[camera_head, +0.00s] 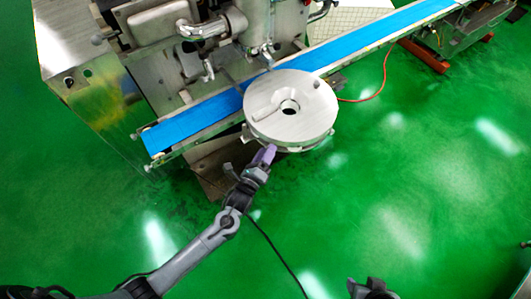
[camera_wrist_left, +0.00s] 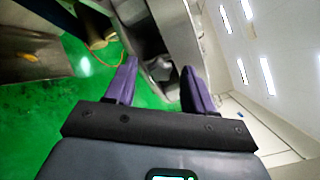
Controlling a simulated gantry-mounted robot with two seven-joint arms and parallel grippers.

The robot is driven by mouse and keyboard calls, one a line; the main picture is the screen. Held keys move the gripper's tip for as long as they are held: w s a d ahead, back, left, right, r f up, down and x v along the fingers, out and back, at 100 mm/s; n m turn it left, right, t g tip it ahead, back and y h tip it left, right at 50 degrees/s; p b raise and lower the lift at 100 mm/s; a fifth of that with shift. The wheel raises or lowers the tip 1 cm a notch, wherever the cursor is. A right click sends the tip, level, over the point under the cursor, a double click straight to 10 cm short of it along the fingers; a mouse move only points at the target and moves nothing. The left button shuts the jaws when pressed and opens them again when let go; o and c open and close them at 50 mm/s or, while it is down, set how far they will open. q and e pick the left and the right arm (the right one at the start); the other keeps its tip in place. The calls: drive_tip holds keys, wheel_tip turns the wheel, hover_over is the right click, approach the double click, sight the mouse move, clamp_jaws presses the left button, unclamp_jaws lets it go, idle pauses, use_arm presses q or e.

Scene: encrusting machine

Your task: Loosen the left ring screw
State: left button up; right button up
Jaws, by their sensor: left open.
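A round metal disc unit (camera_head: 291,108) with a central hole stands in front of the blue belt in the head view. Small fittings stick out around its lower rim; I cannot tell which is the left ring screw. My left gripper (camera_head: 266,155) is at the lower front-left edge of this unit, its purple fingers pointing up at the rim. In the left wrist view the gripper (camera_wrist_left: 159,78) is open, with a metal part and dark recess beyond and between the fingers. Contact cannot be made out. My right gripper (camera_head: 371,288) is partly in view at the bottom edge, away from the machine.
A blue conveyor belt (camera_head: 194,122) runs diagonally behind the disc unit. A steel machine body (camera_head: 92,95) with pipes stands at upper left. A red cable (camera_head: 384,75) lies right of the disc. The green floor (camera_head: 430,190) is clear at right.

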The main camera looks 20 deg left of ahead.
use_arm(q)
clamp_jaws()
drive_tip(key=shift+n, duration=0.4)
drive_tip(key=n+p, duration=0.6)
drive_tip(key=n, duration=2.9)
drive_tip(key=shift+p, duration=0.3)
